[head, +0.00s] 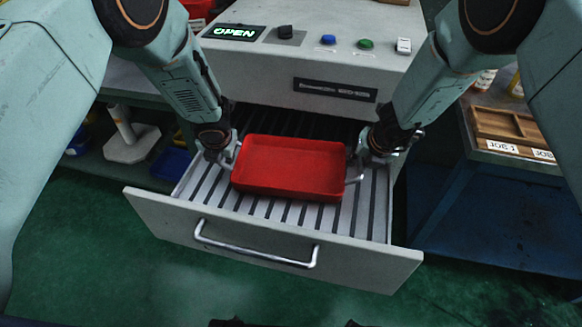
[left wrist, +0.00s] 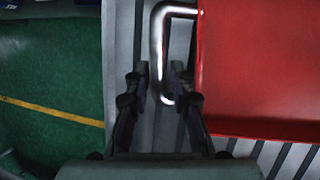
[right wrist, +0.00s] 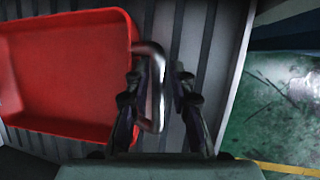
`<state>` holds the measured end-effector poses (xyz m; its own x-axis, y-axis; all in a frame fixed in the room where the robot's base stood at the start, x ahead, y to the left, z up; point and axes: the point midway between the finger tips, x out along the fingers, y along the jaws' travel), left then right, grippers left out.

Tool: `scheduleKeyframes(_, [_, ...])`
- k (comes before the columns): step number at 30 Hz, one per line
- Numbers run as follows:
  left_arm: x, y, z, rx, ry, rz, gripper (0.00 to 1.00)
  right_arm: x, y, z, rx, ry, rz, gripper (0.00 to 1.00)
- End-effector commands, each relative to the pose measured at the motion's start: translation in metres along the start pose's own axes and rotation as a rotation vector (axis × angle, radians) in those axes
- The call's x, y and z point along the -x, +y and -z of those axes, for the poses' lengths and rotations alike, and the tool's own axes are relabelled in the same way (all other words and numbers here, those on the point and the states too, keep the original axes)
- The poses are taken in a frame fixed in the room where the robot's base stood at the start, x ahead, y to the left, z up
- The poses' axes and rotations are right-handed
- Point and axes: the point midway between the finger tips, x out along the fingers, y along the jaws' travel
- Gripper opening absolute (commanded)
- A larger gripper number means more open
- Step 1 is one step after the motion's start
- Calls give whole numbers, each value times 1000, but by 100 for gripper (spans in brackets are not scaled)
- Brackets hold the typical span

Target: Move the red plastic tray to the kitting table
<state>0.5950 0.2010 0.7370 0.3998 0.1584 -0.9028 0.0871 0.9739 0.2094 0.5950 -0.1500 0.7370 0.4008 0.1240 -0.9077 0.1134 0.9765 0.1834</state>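The red plastic tray (head: 290,168) sits level on the slatted floor of an open drawer (head: 270,243). It looks empty and has a metal handle on each short side. My left gripper (head: 224,156) is at the tray's left handle (left wrist: 158,50); in the left wrist view its fingers (left wrist: 160,75) stand apart on either side of the bar. My right gripper (head: 362,160) is at the right handle (right wrist: 155,95); in the right wrist view its fingers (right wrist: 160,75) are also apart with the bar between them. Neither gripper looks closed on a handle.
The drawer belongs to a grey machine (head: 330,60) with a lit OPEN sign (head: 234,33) and buttons. A table (head: 500,155) at the right bears a wooden tray (head: 505,128) labelled JOB 1. A shelf (head: 100,160) stands left. Green floor is clear in front.

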Motion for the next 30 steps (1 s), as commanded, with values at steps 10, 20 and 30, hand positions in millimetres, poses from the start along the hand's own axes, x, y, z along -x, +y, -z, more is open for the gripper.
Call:
scheduleKeyframes(10, [0,0,0,0,1,0,0,0,0,0,0,0,0,0])
scheduleKeyframes(20, [0,0,0,-1,0,0,0,0,0,0,0,0,0,0])
scheduleKeyframes(30, [2,0,-1,-1,-1,-1,0,2,0,-1,0,-2,0,0])
